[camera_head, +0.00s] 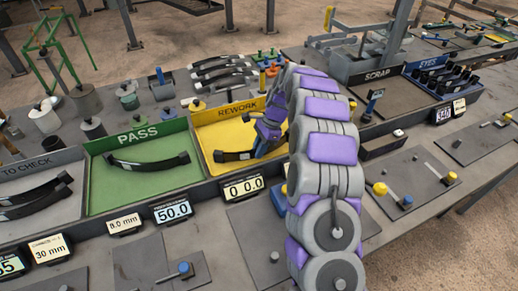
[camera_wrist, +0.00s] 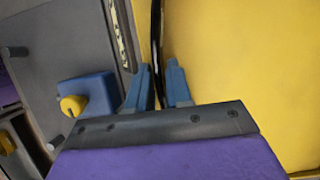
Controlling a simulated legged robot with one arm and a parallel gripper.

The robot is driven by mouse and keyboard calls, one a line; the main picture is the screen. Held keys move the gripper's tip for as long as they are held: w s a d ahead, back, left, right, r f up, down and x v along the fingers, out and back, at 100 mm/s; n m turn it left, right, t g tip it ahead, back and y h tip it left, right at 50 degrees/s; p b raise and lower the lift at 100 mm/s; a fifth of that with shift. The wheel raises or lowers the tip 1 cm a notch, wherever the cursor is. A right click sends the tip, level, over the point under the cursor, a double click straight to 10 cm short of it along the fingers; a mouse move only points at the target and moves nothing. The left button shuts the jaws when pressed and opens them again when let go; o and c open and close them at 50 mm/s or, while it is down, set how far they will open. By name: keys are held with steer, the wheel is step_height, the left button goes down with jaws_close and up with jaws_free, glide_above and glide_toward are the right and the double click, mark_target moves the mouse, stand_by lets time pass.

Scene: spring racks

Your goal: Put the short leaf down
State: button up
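A dark curved leaf (camera_head: 236,156) lies low in the yellow REWORK tray (camera_head: 206,140), its right part hidden behind my gripper (camera_head: 262,147). In the wrist view, a thin black leaf edge (camera_wrist: 157,45) runs between the blue fingertips of my gripper (camera_wrist: 158,72). The leaf is close to the left finger, and a gap shows between it and the right finger. My gripper is open around the leaf, low over the yellow tray floor. Whether the leaf fully rests on the floor cannot be seen.
The green PASS tray (camera_head: 100,190) holds one leaf (camera_head: 148,163). The TO CHECK tray (camera_head: 68,208) holds dark leaves. Small displays (camera_head: 244,187) line the front edge. The SCRAP tray (camera_head: 375,90) and EYES bin (camera_head: 410,75) stand right. My arm covers the REWORK tray's right side.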

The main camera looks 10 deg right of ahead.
steer(key=shift+o, duration=1.4)
steer(key=shift+d, duration=0.4)
steer(key=shift+o, duration=0.2)
steer(key=shift+d, duration=0.45)
steer(key=p+v, duration=0.1)
steer(key=v, duration=0.2)
steer(key=a+v, duration=0.1)
steer(key=v, duration=0.2)
steer(key=shift+w+r+p, duration=0.1)
steer(key=shift+r+p, duration=0.05)
steer(key=shift+p, duration=0.25)
steer(key=s+d+p+v, duration=0.1)
steer(key=v, duration=0.5)
steer(key=s+a+r+n+h, duration=0.1)
steer(key=s+a+r+n, duration=0.35)
steer(key=s, duration=0.55)
steer(key=s+a+r+n, duration=0.3)
steer(key=s+r+n, duration=0.15)
steer(key=s, duration=0.55)
steer(key=s+d+f+n+h, duration=0.1)
steer(key=s+n, duration=0.2)
steer(key=s, duration=1)
steer(key=s+d+f+n+h, duration=0.1)
steer(key=s+f+n+h, duration=0.1)
steer(key=s, duration=1)
steer(key=shift+s+d+f+n+g, duration=0.15)
steer(key=shift+s+f+n+g, duration=0.2)
steer(key=shift+n, duration=0.55)
